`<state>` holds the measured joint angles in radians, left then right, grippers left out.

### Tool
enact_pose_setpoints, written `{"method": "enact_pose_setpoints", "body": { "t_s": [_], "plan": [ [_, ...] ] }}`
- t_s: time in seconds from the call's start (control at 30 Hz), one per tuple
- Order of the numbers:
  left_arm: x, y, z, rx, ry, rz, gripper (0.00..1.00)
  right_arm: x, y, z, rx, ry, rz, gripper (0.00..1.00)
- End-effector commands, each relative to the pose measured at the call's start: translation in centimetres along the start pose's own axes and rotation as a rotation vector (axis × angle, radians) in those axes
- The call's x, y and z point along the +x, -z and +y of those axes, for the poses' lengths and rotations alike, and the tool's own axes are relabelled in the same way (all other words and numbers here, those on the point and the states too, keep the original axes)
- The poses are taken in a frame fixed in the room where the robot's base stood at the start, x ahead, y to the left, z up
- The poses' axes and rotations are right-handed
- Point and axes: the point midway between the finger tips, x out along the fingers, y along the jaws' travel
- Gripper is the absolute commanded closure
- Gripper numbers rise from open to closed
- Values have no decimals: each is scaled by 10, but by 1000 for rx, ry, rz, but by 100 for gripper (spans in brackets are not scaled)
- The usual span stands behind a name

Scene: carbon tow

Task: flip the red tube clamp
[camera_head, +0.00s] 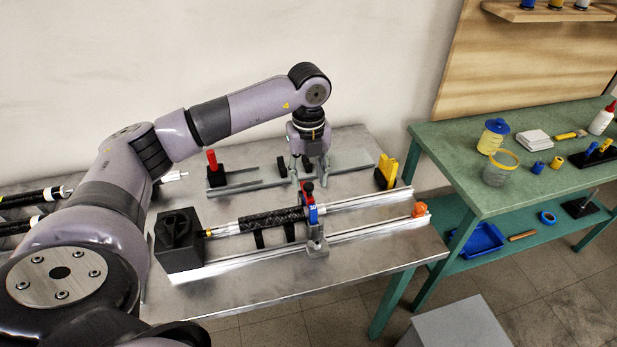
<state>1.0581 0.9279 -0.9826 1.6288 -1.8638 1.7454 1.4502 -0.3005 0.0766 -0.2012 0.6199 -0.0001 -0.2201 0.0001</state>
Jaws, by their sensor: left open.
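A clamp with a red lever (307,187) and a blue part (312,210) stands on a metal carriage (317,243) at the right end of a black tube (272,219). The red lever points upward. My left gripper (308,174) points down above and just behind this clamp. Its jaws are apart, with nothing seen between them. I cannot tell whether a fingertip touches the lever. A second red handle (212,160) stands upright on a black base at the back left of the metal table. My right gripper is not in view.
The tube runs along metal rails (365,226) from a black block (178,240). A yellow piece (386,171) and an orange piece (419,209) stand at the right. A green bench (450,150) holds jars and tools. The table front (240,295) is clear.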

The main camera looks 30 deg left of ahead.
Motion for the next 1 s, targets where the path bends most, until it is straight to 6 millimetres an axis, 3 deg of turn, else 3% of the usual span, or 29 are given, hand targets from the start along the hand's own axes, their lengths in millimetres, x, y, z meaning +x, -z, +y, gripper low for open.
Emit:
{"method": "enact_pose_setpoints", "body": {
  "t_s": [0.2,0.5,1.0],
  "plan": [
    [19,0,0,0,-1,0,59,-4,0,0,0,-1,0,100],
    [22,0,0,1,0,0,59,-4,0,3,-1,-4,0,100],
    [22,0,0,1,0,0,91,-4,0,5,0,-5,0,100]
  ]
}}
